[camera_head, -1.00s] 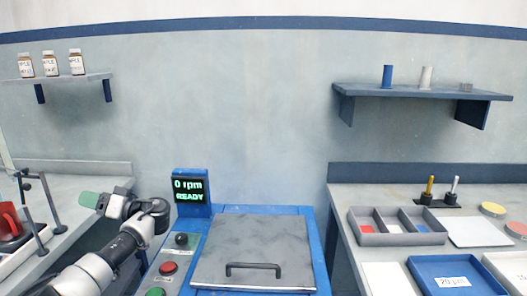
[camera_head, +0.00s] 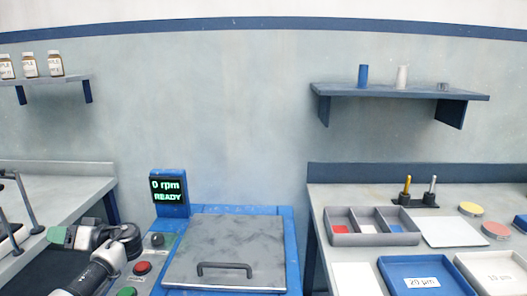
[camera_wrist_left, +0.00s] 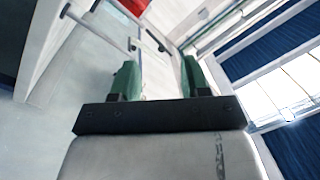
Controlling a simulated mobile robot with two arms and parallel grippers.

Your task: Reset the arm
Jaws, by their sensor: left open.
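My left arm comes in at the lower left of the head view, and its gripper (camera_head: 60,236) with green fingers points left, beside the left bench. In the left wrist view the two green fingers (camera_wrist_left: 158,78) stand apart with nothing between them. Beyond them lie a metal rod frame and part of a red object (camera_wrist_left: 133,6). My right gripper is not in view.
A blue machine with a grey handled lid (camera_head: 225,245) and a display (camera_head: 168,190) reading "0 rpm READY" stands in the centre. Red (camera_head: 142,268) and green buttons are near my arm. The right bench holds a divided tray (camera_head: 372,239) and a blue tray (camera_head: 422,262). Shelves hang on the wall.

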